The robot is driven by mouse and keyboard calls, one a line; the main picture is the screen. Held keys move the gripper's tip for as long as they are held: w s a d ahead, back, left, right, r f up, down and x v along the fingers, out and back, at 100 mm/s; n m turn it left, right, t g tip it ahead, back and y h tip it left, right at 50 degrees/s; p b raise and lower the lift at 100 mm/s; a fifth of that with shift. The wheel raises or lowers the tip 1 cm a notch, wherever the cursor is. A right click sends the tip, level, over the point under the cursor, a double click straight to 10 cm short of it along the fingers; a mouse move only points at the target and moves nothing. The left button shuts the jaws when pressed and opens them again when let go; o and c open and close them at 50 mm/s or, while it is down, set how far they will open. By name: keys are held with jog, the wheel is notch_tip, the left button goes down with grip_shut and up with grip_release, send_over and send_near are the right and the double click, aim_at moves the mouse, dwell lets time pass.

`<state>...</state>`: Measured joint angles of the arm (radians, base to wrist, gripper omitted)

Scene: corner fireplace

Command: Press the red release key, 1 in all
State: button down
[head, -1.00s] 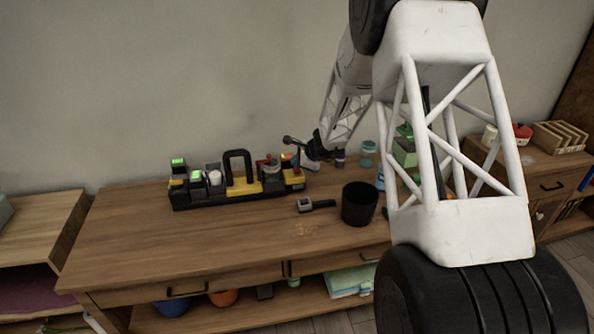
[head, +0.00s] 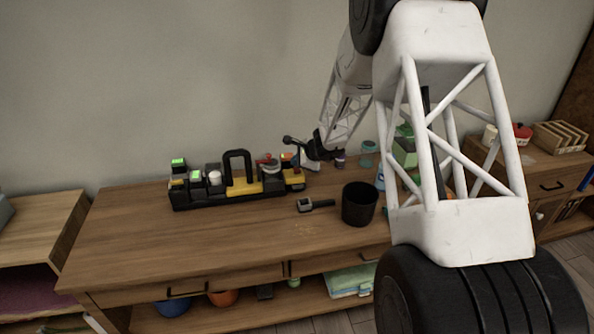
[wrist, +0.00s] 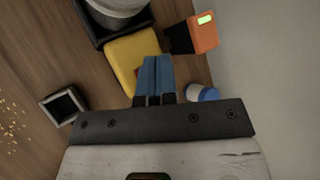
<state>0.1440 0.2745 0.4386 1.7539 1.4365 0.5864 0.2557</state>
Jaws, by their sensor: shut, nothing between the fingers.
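My gripper (head: 288,140) is shut and empty above the right end of the black device on the desk. In the wrist view its blue fingertips (wrist: 156,62) are together, over a yellow block (wrist: 128,50) of the device. The yellow block also shows in the head view (head: 294,183). A small reddish spot (wrist: 138,72) shows beside the left finger; it may be part of the red release key, which is otherwise hidden by the fingers. I cannot tell whether the fingers touch it. A red-topped piece (head: 268,158) stands left of the gripper in the head view.
The black device base (head: 220,200) carries a black handle (head: 228,163) and several blocks. An orange box (wrist: 205,35) with a green display stands close to my fingers. The desk's left part is clear.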

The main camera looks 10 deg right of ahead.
aim_at(297, 170)
jog(key=shift+f, duration=0.95)
dwell(1.4)
jog(key=shift+r, duration=0.95)
jog(key=shift+r, duration=0.1)
jog(key=shift+r, duration=2.4)
